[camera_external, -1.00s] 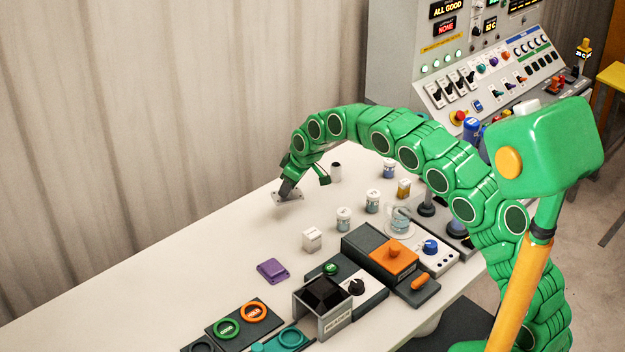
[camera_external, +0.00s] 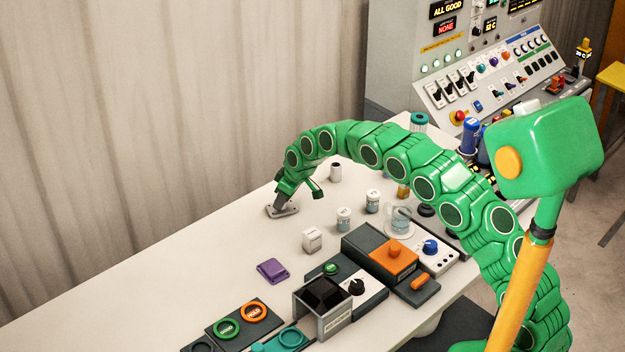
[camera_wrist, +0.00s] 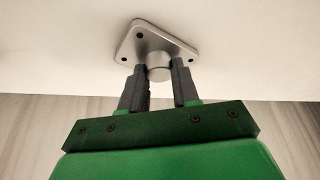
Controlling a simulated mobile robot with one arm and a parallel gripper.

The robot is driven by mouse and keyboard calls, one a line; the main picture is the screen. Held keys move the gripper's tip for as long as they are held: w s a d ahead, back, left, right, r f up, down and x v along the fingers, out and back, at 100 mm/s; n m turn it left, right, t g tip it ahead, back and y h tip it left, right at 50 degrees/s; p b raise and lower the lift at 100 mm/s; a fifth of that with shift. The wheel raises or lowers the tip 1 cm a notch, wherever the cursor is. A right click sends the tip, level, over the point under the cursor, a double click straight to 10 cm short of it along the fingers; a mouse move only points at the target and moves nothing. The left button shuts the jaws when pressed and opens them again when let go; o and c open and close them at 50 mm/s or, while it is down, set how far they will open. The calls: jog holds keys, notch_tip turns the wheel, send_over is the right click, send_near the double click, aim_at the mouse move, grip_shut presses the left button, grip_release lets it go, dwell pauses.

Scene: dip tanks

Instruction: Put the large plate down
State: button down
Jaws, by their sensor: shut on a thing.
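The large plate (camera_wrist: 151,44) is a grey metal plate with rounded corners, small dark holes and a short round knob. In the wrist view my gripper (camera_wrist: 159,70) is shut on that knob, one dark finger at each side. In the external view the plate (camera_external: 275,212) is low at the white table's far left edge, and my gripper (camera_external: 283,203) is just above it. It looks flat and at or very near the table top; I cannot tell whether it touches.
A white block (camera_external: 312,239), several jars, and a purple piece (camera_external: 271,271) are nearer the front. Dark control boxes (camera_external: 370,255) line the front edge. The table's left part is bare.

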jog(key=c, duration=0.8)
grip_release()
jog(key=v, duration=1.2)
jog(key=shift+s, duration=0.1)
